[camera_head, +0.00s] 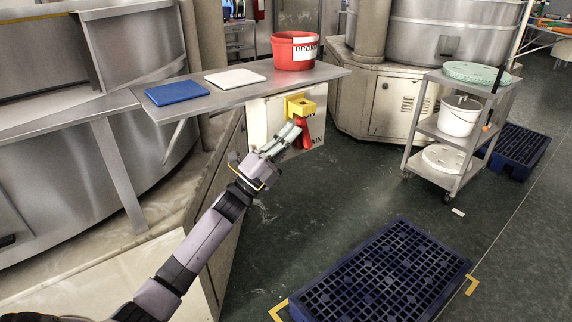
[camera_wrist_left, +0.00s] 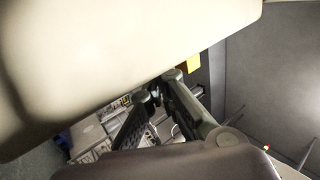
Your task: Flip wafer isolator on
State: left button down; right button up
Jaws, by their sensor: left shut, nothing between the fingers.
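The isolator is a white box (camera_head: 259,118) with a yellow mount (camera_head: 300,105) and a red handle (camera_head: 304,134), below the steel shelf in the head view. The red handle hangs downward, slightly tilted, from the yellow mount. Dark lettering on the box is partly covered by the handle and my gripper. My left gripper (camera_head: 291,133) is shut and empty, its fingertips right at the left side of the red handle; I cannot tell whether they touch it. In the left wrist view the fingers (camera_wrist_left: 160,85) show, with a small yellow patch (camera_wrist_left: 194,63) beyond. My right gripper is not in view.
The steel shelf (camera_head: 215,97) above the box bears a blue board (camera_head: 177,92), a white board (camera_head: 235,78) and a red bucket (camera_head: 295,52). A steel cart (camera_head: 437,135) stands right. A dark blue pallet (camera_head: 375,275) lies on the floor in front, with open floor around it.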

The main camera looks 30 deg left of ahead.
pick_arm(q)
jog(key=shift+w+d+r, duration=0.15)
jog(key=shift+w+r, duration=0.15)
jog(key=shift+r, duration=0.1)
jog(key=shift+w+d+r, duration=0.15)
jog(key=shift+w+r, duration=0.1)
jog(key=shift+w, duration=0.2)
jog(key=shift+w+r, duration=0.1)
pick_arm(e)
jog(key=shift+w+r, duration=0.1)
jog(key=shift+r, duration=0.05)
